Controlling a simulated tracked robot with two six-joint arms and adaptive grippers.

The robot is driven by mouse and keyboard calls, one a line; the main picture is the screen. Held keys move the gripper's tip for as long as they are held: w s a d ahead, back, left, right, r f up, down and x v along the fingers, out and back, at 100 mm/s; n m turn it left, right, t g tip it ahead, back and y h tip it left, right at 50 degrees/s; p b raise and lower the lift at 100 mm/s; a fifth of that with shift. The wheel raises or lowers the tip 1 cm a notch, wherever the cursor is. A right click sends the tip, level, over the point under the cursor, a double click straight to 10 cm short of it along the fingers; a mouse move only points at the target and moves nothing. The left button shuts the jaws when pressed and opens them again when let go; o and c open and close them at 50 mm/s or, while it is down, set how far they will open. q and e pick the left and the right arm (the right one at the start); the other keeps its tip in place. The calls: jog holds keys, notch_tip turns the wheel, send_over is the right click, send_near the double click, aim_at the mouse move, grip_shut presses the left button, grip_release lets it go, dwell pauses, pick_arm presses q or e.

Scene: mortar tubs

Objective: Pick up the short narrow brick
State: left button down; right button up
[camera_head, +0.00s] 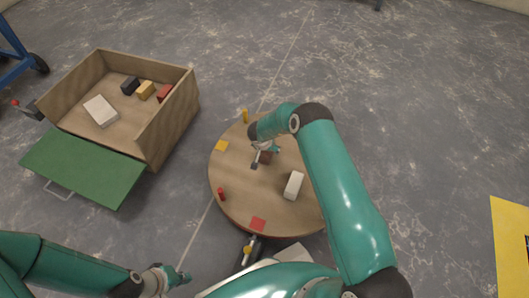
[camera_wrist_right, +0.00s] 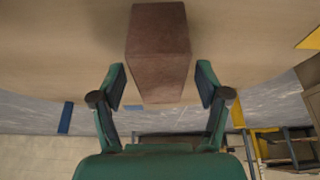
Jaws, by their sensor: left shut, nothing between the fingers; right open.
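A small red-brown brick (camera_head: 265,157) stands on the round wooden table, partly hidden by my right gripper. It shows large between the fingers in the right wrist view (camera_wrist_right: 158,45). My right gripper (camera_head: 258,161) is open above the table, with its fingers on either side of the brick in the wrist view (camera_wrist_right: 161,85). Gaps show between both fingers and the brick there. A cream brick (camera_head: 293,185) lies on the table to the right. My left gripper (camera_head: 182,277) is shut and empty at the bottom left, off the table.
The round table (camera_head: 237,192) also bears a yellow post (camera_head: 245,116), a yellow patch (camera_head: 221,146), a red peg (camera_head: 221,194) and a red patch (camera_head: 258,224). A wooden box (camera_head: 176,117) with several blocks and a green flap (camera_head: 85,167) stands at the left.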

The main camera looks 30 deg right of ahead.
jog(key=shift+f, duration=0.2)
jog(key=shift+c, duration=0.2)
grip_shut()
dwell(0.4)
